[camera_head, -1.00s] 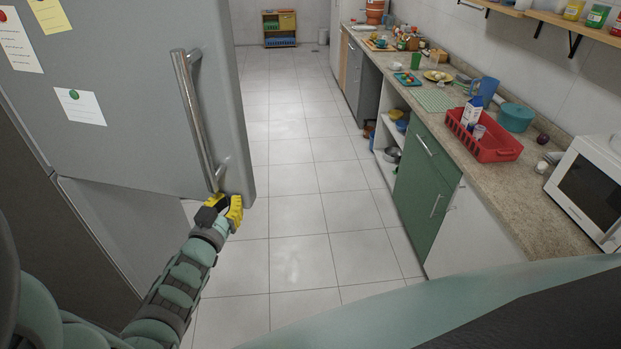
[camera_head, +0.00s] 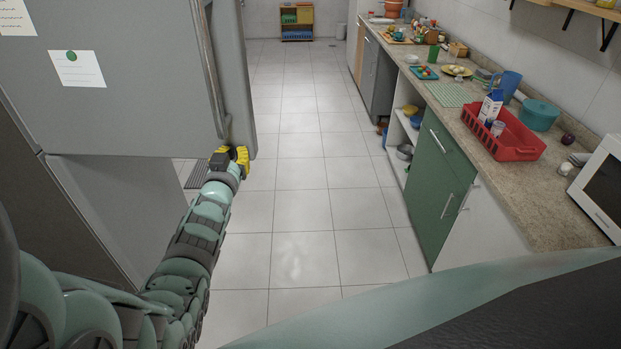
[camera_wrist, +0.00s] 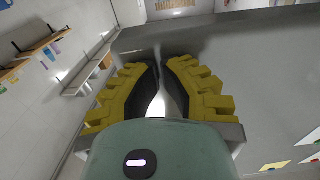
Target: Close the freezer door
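The freezer door (camera_head: 130,100) is a large grey panel standing open at the left of the head view, with notes stuck on it. Its face also fills the right of the wrist view (camera_wrist: 260,90). Its metal handle (camera_head: 213,75) runs down near the free edge. My gripper (camera_head: 231,152) has yellow fingers at the handle's lower end. In the wrist view the fingers (camera_wrist: 162,64) curve inward, tips close together, with a thin metallic bar between them that looks like the handle. The contact itself is partly hidden by the fingers.
Clear tiled floor (camera_head: 305,210) lies right of the door. A long counter (camera_head: 520,185) runs along the right wall, with a red basket (camera_head: 515,148), a teal pot (camera_head: 541,118) and a white microwave (camera_head: 602,185). Green cabinet fronts (camera_head: 440,180) stand below it.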

